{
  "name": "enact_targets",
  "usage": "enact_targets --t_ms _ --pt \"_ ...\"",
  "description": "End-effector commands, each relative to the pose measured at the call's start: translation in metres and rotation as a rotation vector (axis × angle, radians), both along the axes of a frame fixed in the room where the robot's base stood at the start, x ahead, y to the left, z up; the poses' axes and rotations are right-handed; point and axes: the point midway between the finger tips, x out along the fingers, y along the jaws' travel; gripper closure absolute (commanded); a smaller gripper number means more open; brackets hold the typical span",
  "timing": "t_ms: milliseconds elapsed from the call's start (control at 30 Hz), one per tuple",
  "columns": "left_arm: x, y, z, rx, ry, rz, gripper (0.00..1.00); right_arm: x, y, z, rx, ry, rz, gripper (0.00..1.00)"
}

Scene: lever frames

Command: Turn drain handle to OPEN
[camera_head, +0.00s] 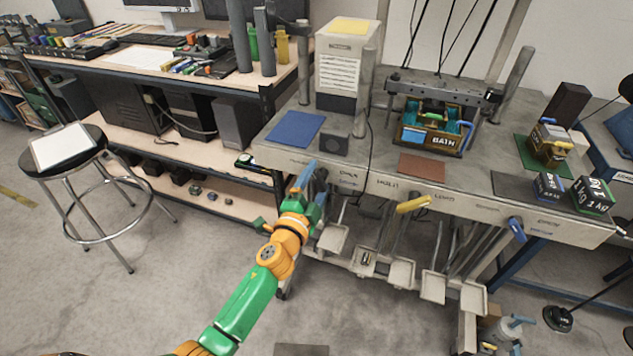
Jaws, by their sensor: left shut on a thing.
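My left gripper (308,191) is at the left end of the bench's front edge. It is shut on a blue handle (304,176), which slants up and away from it. The wrist and fingers hide part of that handle and its mount. A yellow handle (413,204) sticks out from the middle of the front edge, and another blue handle (517,229) hangs near the right end. Small labels run along the edge, too small to read surely, so I cannot tell from them which handle is the drain. My right gripper is out of view.
The grey bench (470,170) carries a bath box (432,141), a tall white unit (345,50), a blue mat (295,129) and black weights (592,195). Several pale pedals (400,273) hang below. A stool (66,150) stands left.

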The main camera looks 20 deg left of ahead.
Motion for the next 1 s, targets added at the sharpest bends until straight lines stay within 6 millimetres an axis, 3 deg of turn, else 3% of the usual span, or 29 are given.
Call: enact_targets --t_ms 1000 --pt "0.0003 -0.0003 0.0065 0.943 -0.034 0.000 0.78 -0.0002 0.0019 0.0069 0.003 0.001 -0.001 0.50"
